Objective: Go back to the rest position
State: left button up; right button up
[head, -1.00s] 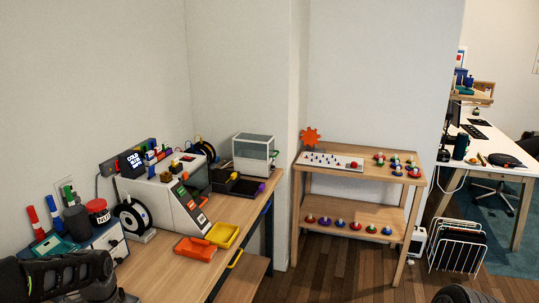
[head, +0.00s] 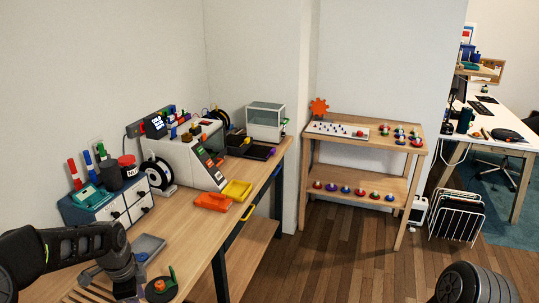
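My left arm comes in at the lower left, over the near end of the wooden workbench (head: 185,250). Its gripper (head: 125,288) points down at the bottom edge beside a small dark round item with orange and green parts (head: 162,288). Its fingers are cut off by the frame, so I cannot tell whether they are open. A dark, ribbed part of my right arm shows at the bottom right; the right gripper itself is out of view.
A white printer (head: 192,155) stands on the bench with a yellow tray (head: 236,190) and an orange tray (head: 212,202) in front. A wooden shelf (head: 395,190) with several coloured pieces stands right. A white wire rack (head: 457,215) is beyond it. Floor between is clear.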

pick_arm(q)
jog(key=s+d+f+n+t+h+b, duration=0.2)
jog(key=s+d+f+n+t+h, duration=0.15)
jog(key=d+f+n, duration=1.15)
jog(key=s+d+f+g+b, duration=0.1)
jog(key=s+d+f+g, duration=0.1)
jog(key=s+d+f, duration=0.4)
jog(key=s+d+f+g+b, duration=0.1)
jog(key=s+d+f, duration=0.6)
jog(key=s, duration=0.8)
jog(key=shift+d+g, duration=0.55)
jog(key=shift+g, duration=0.1)
